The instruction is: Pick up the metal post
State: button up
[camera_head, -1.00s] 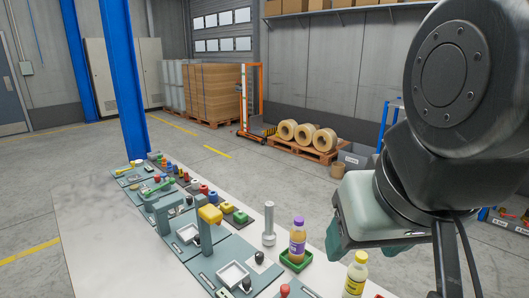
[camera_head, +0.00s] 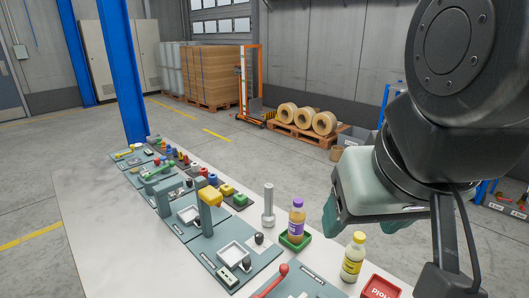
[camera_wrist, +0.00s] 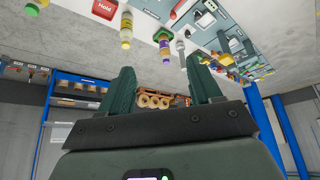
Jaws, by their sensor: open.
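The metal post (camera_head: 268,206) is a slim grey cylinder standing upright on a wider foot on the white table, left of the purple-capped bottle. In the wrist view, which is upside down, the post (camera_wrist: 181,54) shows beyond and between the fingers, near the right one. My gripper (camera_head: 358,222) is right of the post in the head view, raised above the table and apart from it. In the wrist view its two green fingers (camera_wrist: 161,66) are spread with nothing between them. The far finger is partly hidden in the head view.
The purple-capped bottle (camera_head: 297,220) stands in a green tray (camera_head: 295,242) beside the post. A yellow-capped bottle (camera_head: 353,257) and a red sign block (camera_head: 380,288) are nearer. Left of the post are grey panels with levers (camera_head: 237,262). Bare table lies at the left.

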jog(key=w+r, duration=0.2)
jog(key=w, duration=0.6)
jog(key=g, duration=0.1)
send_over(269, 193)
jog(key=s+d, duration=0.3)
jog(key=s, duration=0.6)
notch_tip(269, 193, down, 14)
jog(key=a+x, duration=0.1)
jog(key=x, duration=0.5)
jog(key=a+x, duration=0.1)
jog(key=x, duration=0.5)
jog(key=w+a+x, duration=0.1)
jog(key=x, duration=0.5)
jog(key=shift+w+a+f, duration=0.1)
jog(key=shift+w, duration=0.15)
jog(key=shift+w+x, duration=0.2)
jog(key=shift+x, duration=2.8)
jog(key=shift+c, duration=0.5)
grip_shut()
